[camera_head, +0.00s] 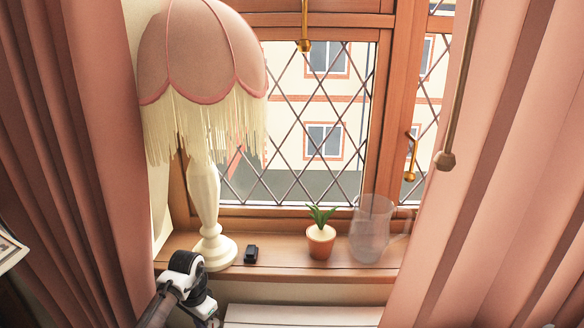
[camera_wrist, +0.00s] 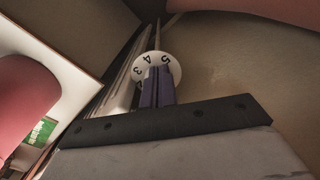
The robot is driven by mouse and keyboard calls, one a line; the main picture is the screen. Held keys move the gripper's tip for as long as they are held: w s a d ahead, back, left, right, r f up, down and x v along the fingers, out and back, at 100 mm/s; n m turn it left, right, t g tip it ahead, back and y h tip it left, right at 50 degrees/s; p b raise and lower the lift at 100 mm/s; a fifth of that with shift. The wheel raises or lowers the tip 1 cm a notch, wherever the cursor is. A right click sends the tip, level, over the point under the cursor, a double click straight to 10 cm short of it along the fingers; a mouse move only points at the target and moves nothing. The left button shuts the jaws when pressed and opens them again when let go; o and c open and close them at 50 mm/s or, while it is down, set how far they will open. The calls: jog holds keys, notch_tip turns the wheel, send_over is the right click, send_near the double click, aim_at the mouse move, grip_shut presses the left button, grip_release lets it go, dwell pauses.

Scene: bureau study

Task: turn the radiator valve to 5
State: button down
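The radiator valve (camera_wrist: 157,66) shows in the wrist view as a white round dial with dark numbers. I can read 5, 4 and 3 on its face, turned sideways; its lower part is hidden behind my fingers. My gripper (camera_wrist: 157,88) reaches to the dial, its two dark bluish fingers close together and overlapping the face. I cannot tell whether they are closed on a part of it or only in front of it. In the head view, my arm goes down at the lower left below the sill; the valve and my fingertips are hidden there.
A white radiator top (camera_head: 300,316) lies under the windowsill (camera_head: 300,272). On the sill stand a fringed lamp (camera_head: 204,190), a small black object (camera_head: 251,253), a potted plant (camera_head: 320,240) and a glass jug (camera_head: 371,230). Pink curtains hang at both sides.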

dwell(0.4)
jog(key=shift+s+a, duration=0.15)
jog(key=shift+a, duration=0.1)
jog(key=shift+r+p, duration=0.15)
jog(key=shift+p, duration=0.25)
notch_tip(320, 180, up, 6)
jog(key=p, duration=0.5)
jog(key=shift+f, duration=0.2)
